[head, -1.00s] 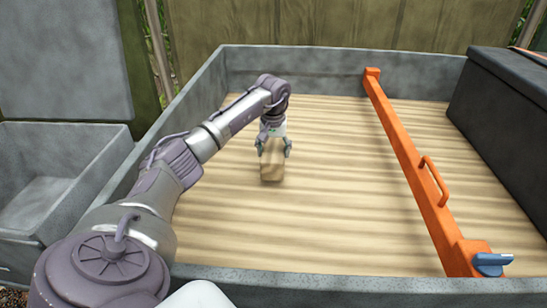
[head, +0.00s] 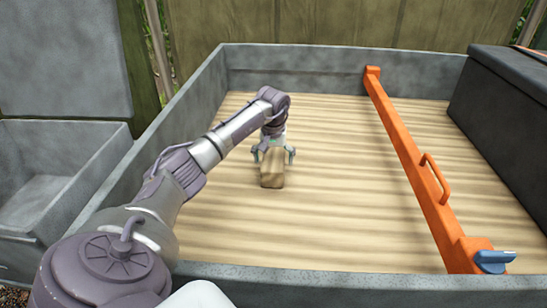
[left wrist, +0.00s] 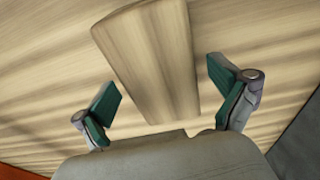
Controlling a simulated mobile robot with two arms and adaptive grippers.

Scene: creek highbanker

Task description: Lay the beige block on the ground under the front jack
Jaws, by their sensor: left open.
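The beige block (head: 272,171) lies on the wood-grained floor of a grey-walled bed in the head view. My left gripper (head: 273,156) is directly over it, open, with a finger on either side. In the left wrist view the block (left wrist: 155,55) runs between the two green-padded fingers of the gripper (left wrist: 168,97), with a gap on each side. The front jack is not in view. My right gripper is not in view.
An orange bar (head: 405,149) with a handle and a blue lever (head: 493,261) crosses the bed to the right. A dark box (head: 505,100) stands at the right. Grey walls (head: 345,66) surround the bed. A grey bin (head: 60,175) sits at the left. The floor around the block is clear.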

